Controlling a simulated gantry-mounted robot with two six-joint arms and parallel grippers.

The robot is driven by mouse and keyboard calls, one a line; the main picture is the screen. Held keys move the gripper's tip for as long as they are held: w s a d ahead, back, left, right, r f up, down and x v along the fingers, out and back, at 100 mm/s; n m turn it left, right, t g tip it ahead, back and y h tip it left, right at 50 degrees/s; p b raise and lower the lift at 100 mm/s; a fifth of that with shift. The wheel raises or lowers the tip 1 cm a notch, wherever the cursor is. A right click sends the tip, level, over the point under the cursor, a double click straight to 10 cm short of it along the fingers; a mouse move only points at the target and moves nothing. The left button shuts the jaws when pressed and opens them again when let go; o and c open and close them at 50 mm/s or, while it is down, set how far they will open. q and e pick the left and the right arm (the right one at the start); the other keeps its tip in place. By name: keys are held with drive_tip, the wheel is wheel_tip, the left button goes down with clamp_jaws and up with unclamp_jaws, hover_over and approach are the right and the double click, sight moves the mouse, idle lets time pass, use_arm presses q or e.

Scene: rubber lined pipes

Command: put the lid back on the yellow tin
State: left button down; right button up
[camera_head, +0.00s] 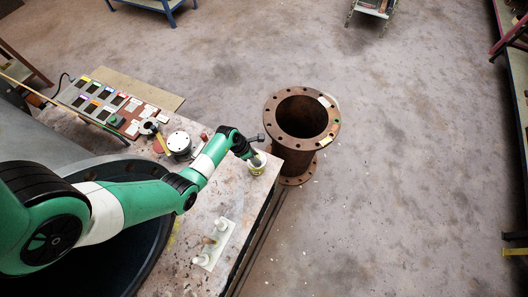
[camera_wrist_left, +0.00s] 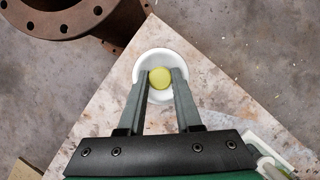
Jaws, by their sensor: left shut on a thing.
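A small yellow and white tin (camera_head: 257,170) stands near the corner of the worktable, under my left gripper (camera_head: 255,158). In the left wrist view, a white round lid (camera_wrist_left: 141,66) lies below the fingers, with a round yellow knob (camera_wrist_left: 160,78) at its middle. My left gripper (camera_wrist_left: 161,80) is shut on this knob. The lid is over the tin, but I cannot tell whether it touches the rim. The tin's body is hidden in the wrist view. My right gripper is not in view.
A rusty flanged pipe (camera_head: 303,142) stands on the floor just beyond the table corner. A white fixture with pegs (camera_head: 214,243) lies at the table's front. A white-topped round can (camera_head: 179,143) and a board of coloured samples (camera_head: 108,105) are to the left.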

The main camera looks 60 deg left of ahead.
use_arm(q)
drive_tip(key=shift+a+r, duration=0.55)
drive_tip(key=shift+r, duration=0.15)
drive_tip(key=shift+w+a+r, duration=0.1)
drive_tip(key=shift+w, duration=0.05)
drive_tip(key=shift+s+f+n, duration=0.2)
drive_tip(key=shift+n, duration=0.1)
wheel_tip(320, 180, down, 4)
drive_tip(key=b, duration=0.4)
drive_tip(key=shift+f+b, duration=1.1)
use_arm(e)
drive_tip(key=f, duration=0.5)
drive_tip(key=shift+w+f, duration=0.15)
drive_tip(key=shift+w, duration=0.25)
use_arm(q)
drive_tip(key=shift+p, duration=0.4)
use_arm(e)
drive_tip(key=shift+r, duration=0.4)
use_arm(q)
drive_tip(key=shift+f, duration=0.15)
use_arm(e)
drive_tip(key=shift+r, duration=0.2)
